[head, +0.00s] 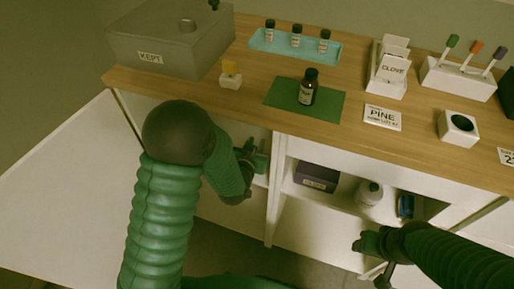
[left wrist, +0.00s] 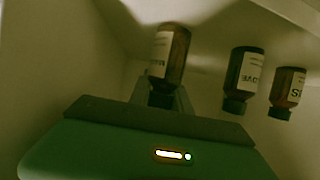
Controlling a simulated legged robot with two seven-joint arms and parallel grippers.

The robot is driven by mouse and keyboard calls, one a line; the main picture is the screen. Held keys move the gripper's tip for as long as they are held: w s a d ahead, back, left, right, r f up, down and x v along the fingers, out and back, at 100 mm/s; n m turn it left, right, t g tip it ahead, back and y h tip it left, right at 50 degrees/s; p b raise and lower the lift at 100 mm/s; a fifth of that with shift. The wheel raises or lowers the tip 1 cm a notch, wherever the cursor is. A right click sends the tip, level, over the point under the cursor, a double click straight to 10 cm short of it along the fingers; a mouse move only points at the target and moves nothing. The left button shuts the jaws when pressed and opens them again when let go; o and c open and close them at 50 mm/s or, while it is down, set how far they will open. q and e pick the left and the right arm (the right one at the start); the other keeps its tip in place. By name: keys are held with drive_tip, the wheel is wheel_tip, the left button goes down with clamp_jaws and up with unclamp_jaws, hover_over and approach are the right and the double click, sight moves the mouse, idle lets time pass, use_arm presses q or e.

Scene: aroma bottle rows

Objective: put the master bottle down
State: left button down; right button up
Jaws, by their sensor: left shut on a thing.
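My left gripper (head: 250,165) reaches into the open left compartment of the cabinet, below the counter. In the left wrist view my left gripper (left wrist: 162,98) is shut on a brown bottle (left wrist: 172,55) with a pale label and dark cap, gripped at the cap end. That view appears upside down, with caps pointing down. The label's word is not readable. The held bottle is hidden in the head view, and I cannot tell whether it touches the shelf. My right gripper (head: 377,258) is at the lower right, in front of the cabinet; its jaws are unclear.
A clove bottle (left wrist: 243,80) and another brown bottle (left wrist: 288,92) stand beside the held one. On the counter are a dark bottle (head: 308,88) on a green mat (head: 280,96), a blue tray (head: 262,44) of small bottles, and a grey KEPT box (head: 180,60).

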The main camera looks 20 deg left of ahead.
use_arm(q)
drive_tip(key=shift+w+d+f, duration=0.1)
drive_tip(key=shift+d+f, duration=0.1)
use_arm(e)
drive_tip(key=shift+f, duration=0.25)
use_arm(q)
drive_tip(key=shift+f, duration=0.15)
drive_tip(key=c, duration=1.2)
unclamp_jaws()
drive_tip(key=shift+c, duration=0.2)
drive_tip(key=shift+o, duration=0.2)
